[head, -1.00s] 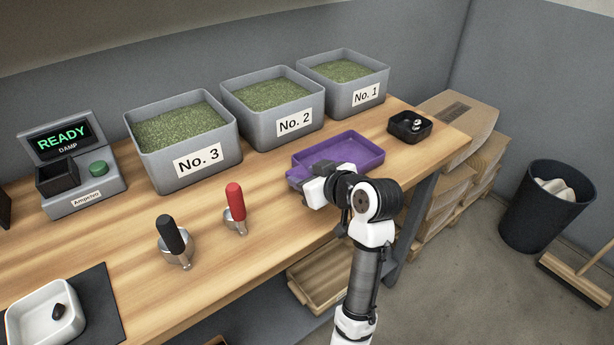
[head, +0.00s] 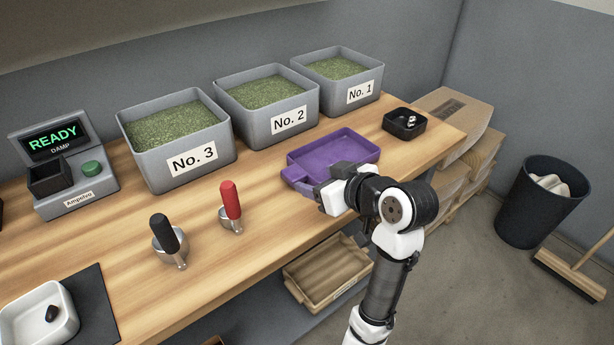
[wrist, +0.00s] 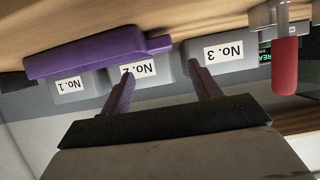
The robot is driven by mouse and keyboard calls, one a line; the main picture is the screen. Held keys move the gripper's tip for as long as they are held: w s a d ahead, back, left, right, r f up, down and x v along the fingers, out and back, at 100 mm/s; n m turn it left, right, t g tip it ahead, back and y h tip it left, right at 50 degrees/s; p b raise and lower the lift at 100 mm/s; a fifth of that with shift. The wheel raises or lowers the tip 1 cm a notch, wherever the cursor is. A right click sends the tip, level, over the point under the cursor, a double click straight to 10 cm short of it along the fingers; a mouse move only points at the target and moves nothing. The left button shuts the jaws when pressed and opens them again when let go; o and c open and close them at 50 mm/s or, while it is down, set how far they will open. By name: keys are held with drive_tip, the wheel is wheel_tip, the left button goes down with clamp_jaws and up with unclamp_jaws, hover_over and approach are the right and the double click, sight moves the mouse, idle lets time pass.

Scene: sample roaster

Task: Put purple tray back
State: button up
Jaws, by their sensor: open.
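The purple tray (head: 345,148) sits on the wooden bench in front of bins No. 1 and No. 2. It is shallow, with a narrower ledge at its front left, and looks empty. In the wrist view, which is upside down, its side (wrist: 90,52) shows at the upper left. My gripper (wrist: 158,72) is open, with nothing between its fingers. In the head view it is at the tray's front edge, partly covering it. In the wrist view the fingers look apart from the tray, though the exact gap is hard to tell.
Grey bins No. 1 (head: 360,95), No. 2 (head: 288,122) and No. 3 (head: 192,160) stand behind. A small black tray (head: 404,124) is to the right. Red-handled (head: 230,200) and black-handled (head: 163,235) scoops stand left. A wooden tray (head: 330,270) lies on the lower shelf.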

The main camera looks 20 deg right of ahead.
drive_tip(key=v, duration=0.5)
drive_tip(key=shift+s, duration=0.1)
idle(0.3)
